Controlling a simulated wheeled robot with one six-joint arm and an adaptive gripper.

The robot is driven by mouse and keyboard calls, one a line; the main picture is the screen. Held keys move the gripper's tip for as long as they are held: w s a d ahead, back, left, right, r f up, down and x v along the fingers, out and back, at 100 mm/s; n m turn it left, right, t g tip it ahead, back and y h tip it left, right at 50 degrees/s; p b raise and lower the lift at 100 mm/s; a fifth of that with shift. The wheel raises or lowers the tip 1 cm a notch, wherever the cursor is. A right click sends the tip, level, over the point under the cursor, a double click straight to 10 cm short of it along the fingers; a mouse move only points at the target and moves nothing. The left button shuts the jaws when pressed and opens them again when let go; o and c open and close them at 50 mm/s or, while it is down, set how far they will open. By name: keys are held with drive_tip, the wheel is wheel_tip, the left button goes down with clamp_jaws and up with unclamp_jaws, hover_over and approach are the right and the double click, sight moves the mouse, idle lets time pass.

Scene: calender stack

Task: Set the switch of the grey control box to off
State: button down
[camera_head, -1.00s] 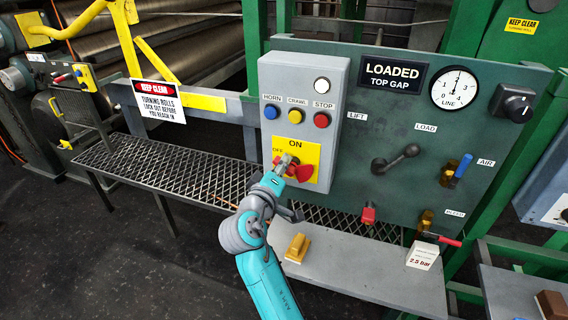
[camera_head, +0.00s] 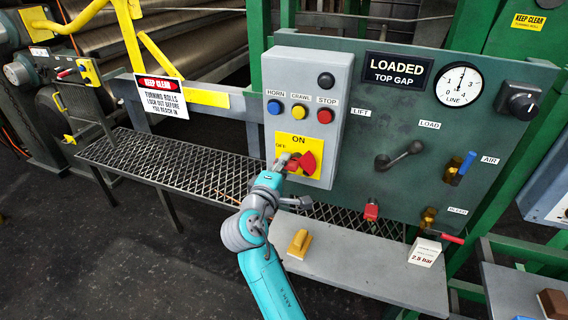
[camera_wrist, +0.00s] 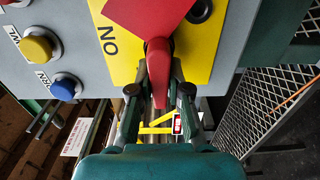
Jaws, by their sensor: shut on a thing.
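The grey control box (camera_head: 337,100) stands on the green panel and carries horn, crawl and stop buttons. Its switch is a red rotary handle (camera_head: 309,162) on a yellow plate (camera_head: 318,146) marked ON at the top and OFF at the left. The handle's lever points left, to the OFF side. My gripper (camera_head: 290,165) is at the lever's left end. In the wrist view the red handle (camera_wrist: 158,62) runs down between the two fingers of my gripper (camera_wrist: 158,90), which is shut on it. The gripper hides part of the plate's left side. The round lamp (camera_head: 326,81) atop the box is dark.
A black lever (camera_head: 398,155), a blue-handled valve (camera_head: 465,168) and a gauge (camera_head: 458,86) are on the panel to the right. A grey shelf (camera_head: 345,262) with a yellow block (camera_head: 299,244) lies below. A mesh walkway (camera_head: 185,170) runs left.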

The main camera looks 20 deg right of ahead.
drive_tip(key=shift+f, duration=0.1)
drive_tip(key=c, duration=1.1)
unclamp_jaws()
drive_tip(key=shift+s+a, duration=0.1)
drive_tip(key=v, duration=1.1)
drive_tip(key=shift+s+a, duration=0.2)
drive_tip(key=shift+s, duration=0.15)
